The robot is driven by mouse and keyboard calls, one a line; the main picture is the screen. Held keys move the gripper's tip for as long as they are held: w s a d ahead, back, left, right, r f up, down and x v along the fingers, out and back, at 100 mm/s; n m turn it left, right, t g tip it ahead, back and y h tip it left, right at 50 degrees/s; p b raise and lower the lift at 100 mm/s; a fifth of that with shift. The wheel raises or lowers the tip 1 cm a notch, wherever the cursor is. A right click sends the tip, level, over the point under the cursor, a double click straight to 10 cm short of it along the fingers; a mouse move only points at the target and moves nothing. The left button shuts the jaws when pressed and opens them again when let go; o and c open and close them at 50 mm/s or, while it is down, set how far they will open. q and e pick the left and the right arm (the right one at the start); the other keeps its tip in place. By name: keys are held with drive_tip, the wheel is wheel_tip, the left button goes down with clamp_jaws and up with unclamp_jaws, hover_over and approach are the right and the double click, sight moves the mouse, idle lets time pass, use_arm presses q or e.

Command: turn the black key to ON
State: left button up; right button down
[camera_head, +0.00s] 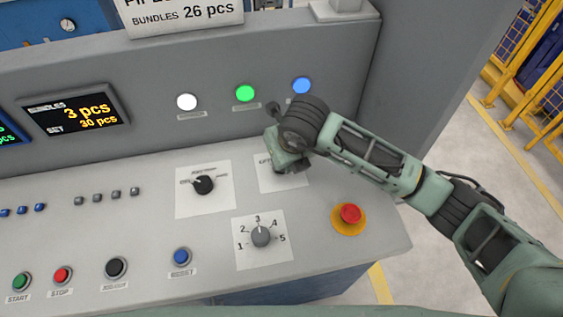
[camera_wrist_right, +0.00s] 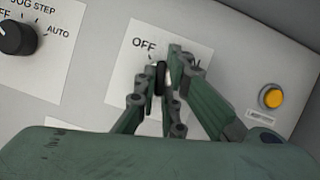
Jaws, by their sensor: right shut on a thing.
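The black key (camera_wrist_right: 159,77) shows in the right wrist view between my right gripper's fingers, on a white plate (camera_wrist_right: 117,75). The plate reads OFF at its upper left; a finger covers most of the label on the right. My right gripper (camera_wrist_right: 161,86) is shut on the key, which looks roughly upright in this view. In the head view my right gripper (camera_head: 282,168) is over the white plate (camera_head: 268,184) and hides the key. My left gripper is in neither view.
Left of the plate is a black selector knob (camera_head: 203,185); below is a numbered grey dial (camera_head: 261,236). A red emergency button (camera_head: 350,214) stands to the right. Green (camera_head: 245,93) and blue (camera_head: 301,85) lamps sit on the panel behind. An orange button (camera_wrist_right: 271,97) shows in the wrist view.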

drive_tip(key=m+b, duration=0.1)
drive_tip(key=m, duration=0.1)
drive_tip(key=m+h+b, duration=0.1)
drive_tip(key=b, duration=0.1)
drive_tip(key=shift+a+f+m+t, duration=0.1)
drive_tip(key=shift+a+m+t, duration=0.05)
drive_tip(key=shift+m+t, duration=0.2)
drive_tip(key=m+h+b, duration=0.1)
drive_tip(key=m+b, duration=0.1)
drive_tip(key=m, duration=0.1)
drive_tip(key=shift+m+h+b, duration=0.3)
drive_tip(key=shift+m+h, duration=0.05)
drive_tip(key=shift+h, duration=0.05)
drive_tip(key=shift+a+m+h, duration=0.1)
drive_tip(key=shift+m+h, duration=0.2)
drive_tip(key=shift+m, duration=0.5)
drive_tip(key=shift+r+m+h, duration=0.25)
drive_tip(key=shift+m+h, duration=0.15)
drive_tip(key=shift+m, duration=0.9)
drive_tip(key=shift+g, duration=0.45)
drive_tip(key=c, duration=1.9)
unclamp_jaws()
drive_tip(key=shift+f, duration=0.1)
drive_tip(key=shift+o, duration=0.2)
